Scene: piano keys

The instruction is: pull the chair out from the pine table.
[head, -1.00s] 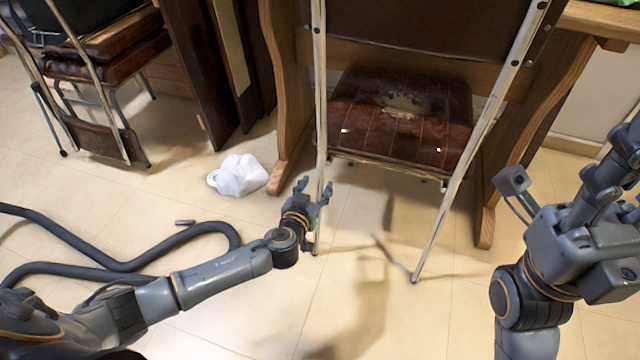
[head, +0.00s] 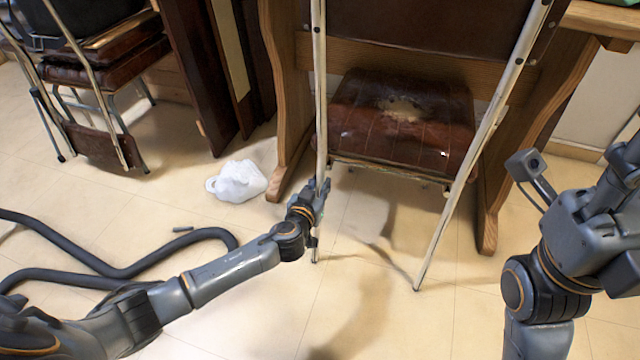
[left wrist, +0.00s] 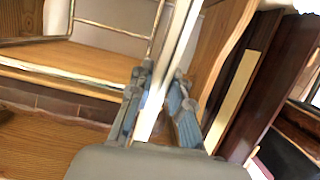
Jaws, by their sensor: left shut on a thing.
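The chair (head: 400,122) has a worn dark red-brown seat, a dark backrest and pale metal legs, and stands at the pine table (head: 285,90), its seat between the table's end supports. My left gripper (head: 318,192) is shut on the chair's left pale leg (head: 321,110), below seat height. In the left wrist view the pale leg (left wrist: 160,85) runs between the two fingers (left wrist: 157,108). My right arm stands at the right of the head view; its fingertips are not seen clearly.
A white bag (head: 238,181) lies on the floor left of the table. A dark hose (head: 120,268) curls over the floor at left. Another folding chair (head: 105,75) stands at upper left, beside dark upright panels (head: 195,70). The tiled floor in front of the chair is clear.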

